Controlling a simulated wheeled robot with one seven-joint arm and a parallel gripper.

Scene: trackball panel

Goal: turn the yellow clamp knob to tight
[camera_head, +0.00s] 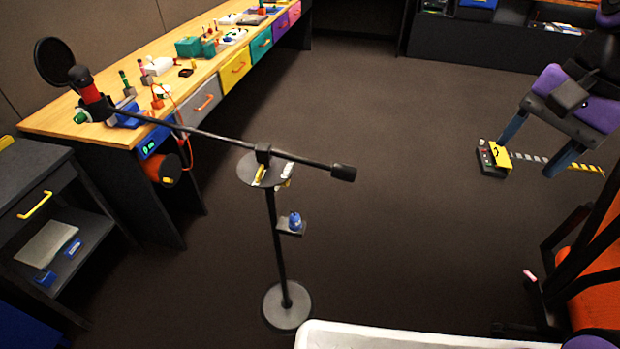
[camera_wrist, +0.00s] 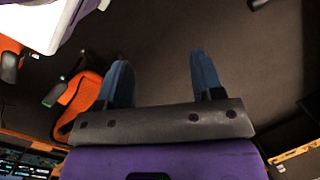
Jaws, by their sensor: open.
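A black boom stand (camera_head: 276,235) with a round grey base stands on the floor left of centre. A round grey plate (camera_head: 248,166) sits near its top, under the boom. A small yellow piece (camera_head: 260,174), which looks like the clamp knob, shows at the plate beside the boom joint. A second pale and yellow piece (camera_head: 286,173) is just right of it; its details are too small to tell. My gripper (camera_head: 527,157), with blue fingers and a purple body, is far to the right of the stand. In the wrist view my gripper (camera_wrist: 158,60) is open and empty over bare floor.
The boom (camera_head: 220,136) reaches across to a red and black microphone over the wooden workbench (camera_head: 190,66). A small shelf with a blue item (camera_head: 295,222) juts from the pole. A yellow and grey box (camera_head: 494,158) lies near my gripper. The floor between is clear.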

